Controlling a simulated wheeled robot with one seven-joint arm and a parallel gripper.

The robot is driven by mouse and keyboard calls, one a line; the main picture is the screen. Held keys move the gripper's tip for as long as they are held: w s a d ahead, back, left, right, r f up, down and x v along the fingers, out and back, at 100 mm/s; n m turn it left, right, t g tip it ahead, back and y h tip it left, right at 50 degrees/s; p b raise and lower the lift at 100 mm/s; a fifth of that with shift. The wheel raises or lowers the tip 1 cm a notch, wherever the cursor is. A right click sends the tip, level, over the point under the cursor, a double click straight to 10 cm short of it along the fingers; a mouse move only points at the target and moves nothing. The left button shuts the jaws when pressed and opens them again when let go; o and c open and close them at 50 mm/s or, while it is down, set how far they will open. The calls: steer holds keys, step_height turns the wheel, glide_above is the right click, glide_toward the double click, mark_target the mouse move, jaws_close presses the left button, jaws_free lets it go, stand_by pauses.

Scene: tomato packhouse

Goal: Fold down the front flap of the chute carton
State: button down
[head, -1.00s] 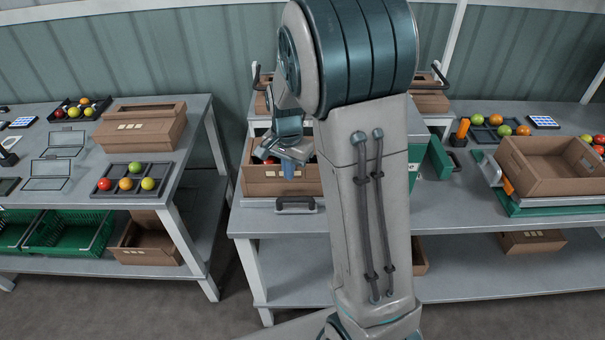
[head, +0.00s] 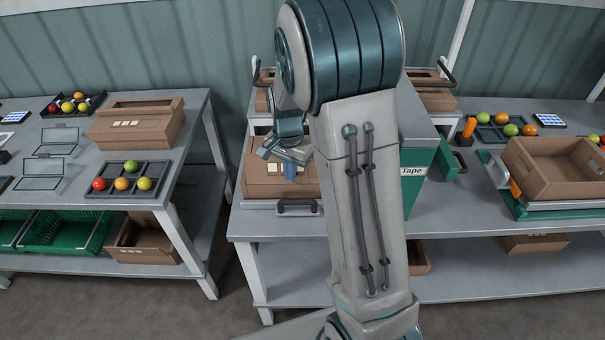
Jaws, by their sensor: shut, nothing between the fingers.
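The chute carton (head: 262,186) is a brown box on the middle bench, partly hidden behind my arm. A brown flap with pale labels (head: 270,167) lies across its top, and no fruit shows inside. My gripper (head: 290,173) points down over the carton's front part, with its bluish fingertips at or just above the flap; I cannot tell if they touch. It is shut and empty. The carton's right side is hidden by my arm.
A green tape box (head: 417,180) is right of my arm. An open carton (head: 555,172) sits farther right.

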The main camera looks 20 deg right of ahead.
steer(key=shift+w+d+r, duration=0.25)
steer(key=shift+w+d, duration=0.05)
steer(key=shift+w, duration=0.35)
steer(key=shift+w+d+r, duration=0.2)
steer(key=shift+w+d, duration=0.1)
steer(key=shift+w, duration=0.3)
steer(key=w+f, duration=0.1)
steer(key=w+d+f+b, duration=0.1)
steer(key=w+f, duration=0.1)
stand_by(0.4)
